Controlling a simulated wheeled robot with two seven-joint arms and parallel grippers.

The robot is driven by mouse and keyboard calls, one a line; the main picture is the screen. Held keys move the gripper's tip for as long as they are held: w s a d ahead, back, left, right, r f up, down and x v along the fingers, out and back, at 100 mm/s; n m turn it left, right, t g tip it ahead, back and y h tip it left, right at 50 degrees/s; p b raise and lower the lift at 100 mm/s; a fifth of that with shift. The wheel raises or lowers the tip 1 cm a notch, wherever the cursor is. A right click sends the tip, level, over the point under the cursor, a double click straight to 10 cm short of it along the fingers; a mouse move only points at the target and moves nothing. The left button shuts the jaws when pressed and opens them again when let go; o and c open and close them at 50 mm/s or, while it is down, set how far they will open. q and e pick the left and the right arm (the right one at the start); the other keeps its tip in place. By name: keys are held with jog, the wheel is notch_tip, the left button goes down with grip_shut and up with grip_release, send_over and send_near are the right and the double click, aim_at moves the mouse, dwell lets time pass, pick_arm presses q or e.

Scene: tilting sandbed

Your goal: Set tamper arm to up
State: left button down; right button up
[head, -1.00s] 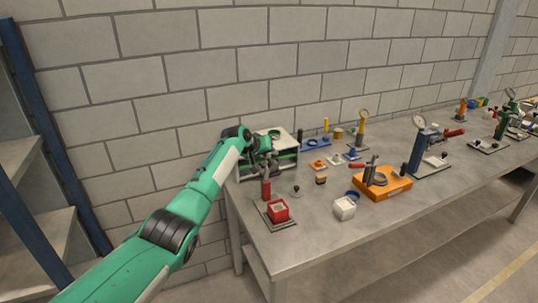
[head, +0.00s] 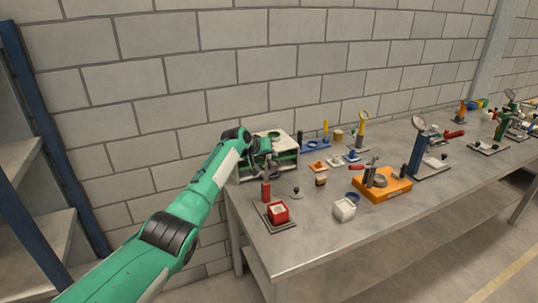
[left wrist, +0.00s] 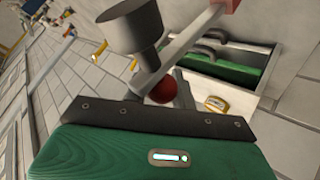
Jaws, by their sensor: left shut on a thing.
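My left gripper (head: 267,160) is above and behind the post. In the left wrist view the grey tamper arm (left wrist: 190,38) runs from a red block (left wrist: 226,5) at the top down to a red ball knob (left wrist: 161,90). A dark tamper head (left wrist: 131,30) is on the arm. My left gripper is shut on the knob end; the fingers partly hide it. My right gripper is not in view.
A small dark-knobbed disc (head: 296,192) lies near the post. The front left tabletop (head: 310,240) is clear.

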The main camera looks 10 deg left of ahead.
pick_arm(q)
jog(key=shift+s+a+f, duration=0.1)
jog(key=shift+a+f, duration=0.25)
jog(key=shift+f, duration=0.2)
jog(key=c, duration=1.2)
grip_release()
jog(key=shift+a, duration=0.1)
jog(key=shift+o, duration=0.2)
jog(key=shift+w+a+f, duration=0.1)
jog(key=shift+w+f, duration=0.05)
jog(key=shift+w, duration=0.1)
jog(key=shift+d+r, duration=0.2)
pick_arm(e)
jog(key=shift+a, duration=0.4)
pick_arm(q)
jog(key=shift+r, duration=0.15)
jog(key=b+v, duration=0.3)
jog(key=v, duration=1)
jog(key=shift+s+a, duration=0.15)
jog(key=shift+s, duration=0.15)
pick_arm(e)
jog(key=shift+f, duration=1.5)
